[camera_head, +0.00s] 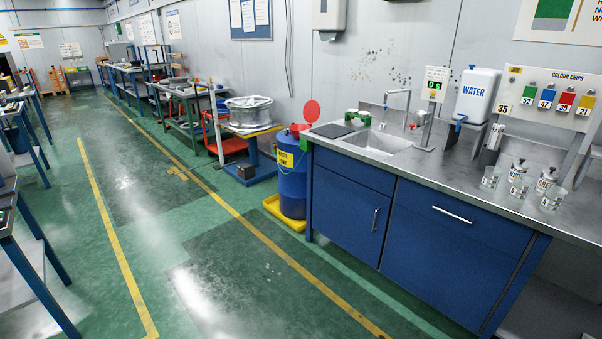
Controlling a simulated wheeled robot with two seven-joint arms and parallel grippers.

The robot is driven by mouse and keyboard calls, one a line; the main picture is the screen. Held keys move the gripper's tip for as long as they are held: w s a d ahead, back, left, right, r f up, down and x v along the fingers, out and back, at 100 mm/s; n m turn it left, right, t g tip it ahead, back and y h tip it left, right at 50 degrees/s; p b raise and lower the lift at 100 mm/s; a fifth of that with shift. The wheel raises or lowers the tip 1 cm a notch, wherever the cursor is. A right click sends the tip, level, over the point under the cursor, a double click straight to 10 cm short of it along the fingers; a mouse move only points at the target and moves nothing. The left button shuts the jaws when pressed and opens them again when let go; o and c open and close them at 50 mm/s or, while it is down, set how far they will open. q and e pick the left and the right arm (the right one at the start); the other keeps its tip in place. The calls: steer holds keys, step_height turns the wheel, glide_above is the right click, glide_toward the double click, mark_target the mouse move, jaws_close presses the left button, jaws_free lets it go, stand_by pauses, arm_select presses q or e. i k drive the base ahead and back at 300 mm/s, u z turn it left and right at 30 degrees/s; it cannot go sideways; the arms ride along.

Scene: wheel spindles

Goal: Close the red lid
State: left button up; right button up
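The red lid (312,111) is a round red disc at the top of the blue drum (292,187). It stands up nearly on edge, open, with its flat face towards me. The drum has a yellow label and stands in a yellow tray (284,214) on the floor, at the left end of the blue sink cabinet. The drum's right side is partly hidden by the cabinet. Neither of my grippers shows in the head view.
The sink counter (345,158) with blue cabinets (437,232) fills the right side. Several glass beakers and jars stand on it. A blue-legged stand holding a metal wheel (249,112) is behind the drum. The green floor (190,230) in front is clear. Workbenches line the left.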

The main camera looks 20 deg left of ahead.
mark_target(311, 109)
steer(key=u, duration=1.2)
steer(key=i, duration=7.5)
steer(key=z, duration=4.25)
